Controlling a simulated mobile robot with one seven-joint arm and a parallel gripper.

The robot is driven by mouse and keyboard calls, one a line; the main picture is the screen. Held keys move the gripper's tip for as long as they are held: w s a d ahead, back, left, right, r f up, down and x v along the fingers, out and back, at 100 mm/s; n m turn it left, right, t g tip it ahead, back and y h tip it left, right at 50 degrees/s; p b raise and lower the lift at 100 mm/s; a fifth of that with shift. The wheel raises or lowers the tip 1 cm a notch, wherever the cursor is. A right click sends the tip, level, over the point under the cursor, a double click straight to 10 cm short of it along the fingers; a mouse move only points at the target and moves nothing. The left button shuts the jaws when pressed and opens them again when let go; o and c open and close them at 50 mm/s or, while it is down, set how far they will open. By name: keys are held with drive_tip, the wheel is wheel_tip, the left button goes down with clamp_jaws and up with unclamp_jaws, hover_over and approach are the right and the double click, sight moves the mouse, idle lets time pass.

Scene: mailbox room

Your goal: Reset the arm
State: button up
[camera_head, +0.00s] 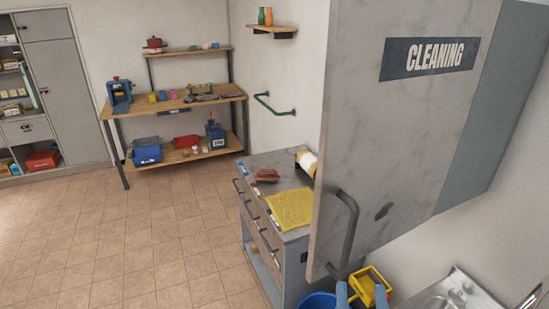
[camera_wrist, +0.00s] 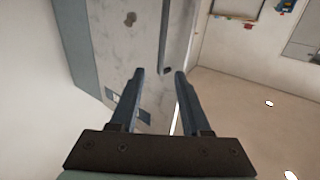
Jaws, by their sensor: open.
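My gripper (camera_wrist: 159,73) is open, with its two dark blue-grey fingers apart and nothing between them in the wrist view. In the head view the fingertips of my gripper (camera_head: 361,288) show at the bottom edge, below the grey CLEANING cabinet door (camera_head: 370,130). The rest of my arm is out of the head view.
A grey drawer counter (camera_head: 290,237) holds a yellow cloth (camera_head: 290,208), a red brush-like item (camera_head: 267,175) and a roll (camera_head: 306,161). A blue bucket (camera_head: 318,301), a yellow item (camera_head: 370,284) and a metal sink (camera_head: 440,298) are near the fingers. The tiled floor (camera_head: 140,240) at left is clear.

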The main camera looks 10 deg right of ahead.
drive_tip(key=w+a+r+n+t+y+b, duration=0.1)
drive_tip(key=w+a+r+t+b, duration=0.25)
drive_tip(key=r, duration=0.25)
drive_tip(key=w+a+r+n+t+y+b, duration=0.1)
drive_tip(key=w+a+r+t+b, duration=0.1)
drive_tip(key=a+r+b, duration=0.3)
drive_tip(key=s+a+r+t+y+b, duration=0.1)
drive_tip(key=s+a+r+t, duration=0.1)
drive_tip(key=r, duration=0.5)
drive_tip(key=s+a+r+n+t+y+b, duration=0.1)
drive_tip(key=s+a+r+t+y, duration=0.1)
drive_tip(key=a+r, duration=0.2)
wheel_tip(320, 180, up, 3)
drive_tip(key=shift+a+f+t+b, duration=0.15)
drive_tip(key=shift+a+t+b, duration=0.1)
drive_tip(key=shift+t+b, duration=0.15)
